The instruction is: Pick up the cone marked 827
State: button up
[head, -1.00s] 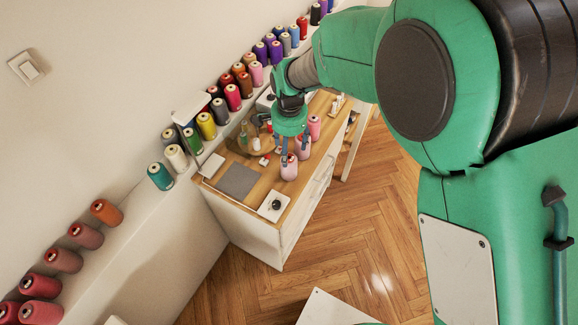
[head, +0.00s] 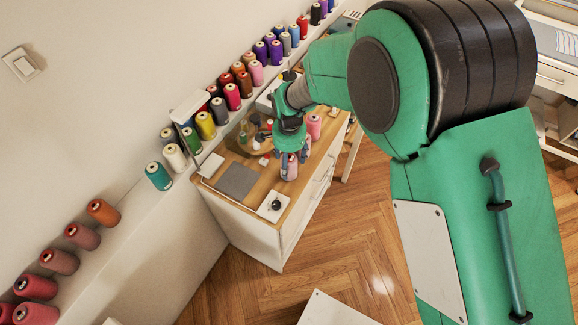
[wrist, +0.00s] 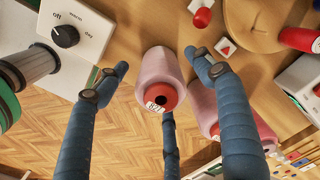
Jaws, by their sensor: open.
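A pink cone (wrist: 159,72) with a reddish-orange end ring stands in the middle of the wrist view; its small white label appears to read 827. In the head view this pink cone (head: 289,173) is at the front edge of the wooden-topped cabinet (head: 268,186). My gripper (head: 290,156) is directly above it, fingers pointing down around its upper part. In the wrist view my gripper (wrist: 158,80) is open, with blue fingers spread left, right and below the cone. Gaps show at its left and right sides; contact at the lower finger cannot be told.
A second pink cone (wrist: 204,106) stands close by on the right, partly behind the right finger. Many thread cones (head: 233,97) line the wall ledge. Open floor (head: 345,230) lies in front.

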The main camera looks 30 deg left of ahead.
aim_at(289, 170)
jog(key=shift+w+f+b, duration=0.1)
jog(key=shift+f+b, duration=0.75)
jog(key=shift+f, duration=1.75)
jog(key=shift+c, duration=0.3)
jog(key=c, duration=1.3)
